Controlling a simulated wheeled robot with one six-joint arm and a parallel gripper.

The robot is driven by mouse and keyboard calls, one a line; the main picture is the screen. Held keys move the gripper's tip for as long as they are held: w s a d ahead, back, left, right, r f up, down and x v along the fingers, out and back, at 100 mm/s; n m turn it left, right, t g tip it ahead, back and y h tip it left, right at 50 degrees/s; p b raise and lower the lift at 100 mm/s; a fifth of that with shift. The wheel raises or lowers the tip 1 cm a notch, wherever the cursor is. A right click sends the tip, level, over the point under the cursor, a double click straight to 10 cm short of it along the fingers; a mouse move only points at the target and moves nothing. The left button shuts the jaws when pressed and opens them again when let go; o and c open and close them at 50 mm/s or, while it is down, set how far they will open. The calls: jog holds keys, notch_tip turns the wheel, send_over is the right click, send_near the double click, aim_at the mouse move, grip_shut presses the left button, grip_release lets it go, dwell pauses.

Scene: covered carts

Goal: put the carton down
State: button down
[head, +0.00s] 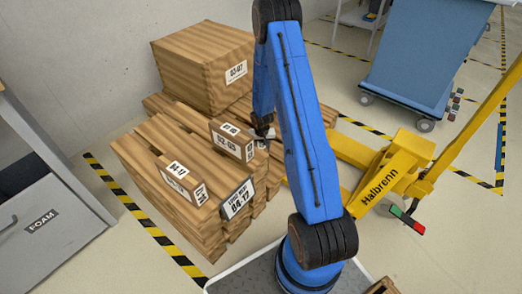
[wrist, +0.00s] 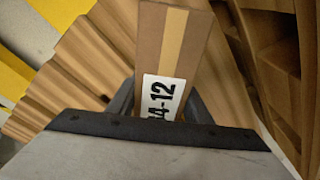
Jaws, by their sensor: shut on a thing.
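My gripper (head: 263,134) is shut on a small brown carton (head: 231,143) over the wooden stack. The carton has a white label on its top and another on its front. In the wrist view the carton (wrist: 153,35) lies between my two dark fingers, with a pale tape stripe and a label ending in "4-12". Much of the gripper is hidden behind my blue arm in the head view. I cannot tell whether the carton's underside touches the boards.
The stack of wooden boards (head: 150,150) also bears a large carton (head: 203,65) at the back and a smaller labelled carton (head: 180,181) in front. A yellow Halbronn lift (head: 385,185) stands right, a grey FOAM cabinet (head: 45,225) left, and a blue covered cart (head: 425,50) behind.

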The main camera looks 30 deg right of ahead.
jog(key=shift+f, duration=0.35)
jog(key=shift+f, duration=0.1)
jog(key=c, duration=0.9)
grip_release()
